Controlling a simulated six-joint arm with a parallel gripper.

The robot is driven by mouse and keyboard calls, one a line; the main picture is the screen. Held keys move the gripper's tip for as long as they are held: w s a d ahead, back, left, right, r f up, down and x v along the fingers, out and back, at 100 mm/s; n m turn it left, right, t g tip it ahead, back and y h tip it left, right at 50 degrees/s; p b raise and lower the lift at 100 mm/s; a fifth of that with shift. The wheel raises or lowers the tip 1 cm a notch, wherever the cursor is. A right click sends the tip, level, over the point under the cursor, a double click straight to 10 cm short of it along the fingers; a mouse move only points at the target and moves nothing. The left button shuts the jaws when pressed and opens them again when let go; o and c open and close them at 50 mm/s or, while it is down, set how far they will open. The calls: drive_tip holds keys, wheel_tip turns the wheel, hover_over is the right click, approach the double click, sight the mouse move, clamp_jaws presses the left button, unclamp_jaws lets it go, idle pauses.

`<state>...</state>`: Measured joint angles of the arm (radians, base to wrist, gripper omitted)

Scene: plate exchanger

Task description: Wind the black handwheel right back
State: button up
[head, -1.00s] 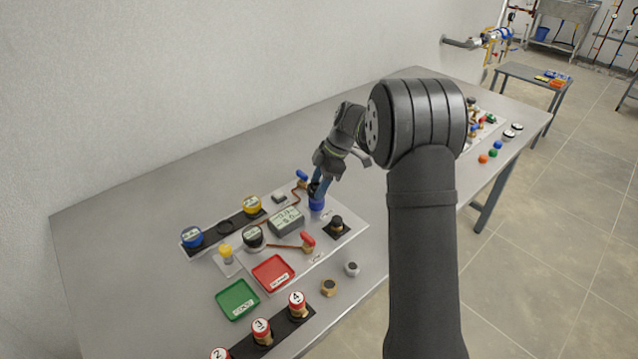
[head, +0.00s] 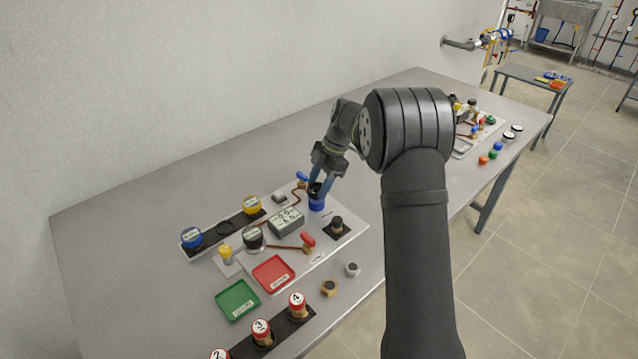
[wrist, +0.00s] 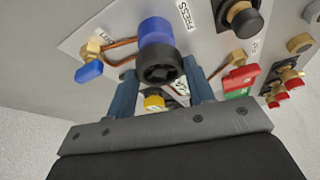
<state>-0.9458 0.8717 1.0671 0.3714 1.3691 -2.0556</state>
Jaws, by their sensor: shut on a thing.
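The black handwheel (wrist: 160,67) sits on top of a blue cylindrical body (wrist: 156,31) in the wrist view. In the head view the blue body (head: 317,204) stands on the light panel, with the black wheel (head: 315,189) at its top. My gripper (wrist: 162,82) has one blue finger on each side of the wheel and is shut on it. In the head view my gripper (head: 319,187) reaches down onto the wheel from above, and its fingers partly hide it.
A blue-handled valve (head: 302,177) stands close behind the wheel. A grey display box (head: 286,222), a red-handled valve (head: 308,241) and a black knob (head: 336,226) are nearby. Red (head: 273,273) and green (head: 238,300) trays lie in front. The bench (head: 150,215) is clear at the back left.

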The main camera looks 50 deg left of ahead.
drive_tip(key=o, duration=1)
drive_tip(key=shift+c, duration=0.2)
drive_tip(key=v, duration=1.7)
drive_tip(key=shift+r, duration=0.15)
drive_tip(key=x, duration=1.7)
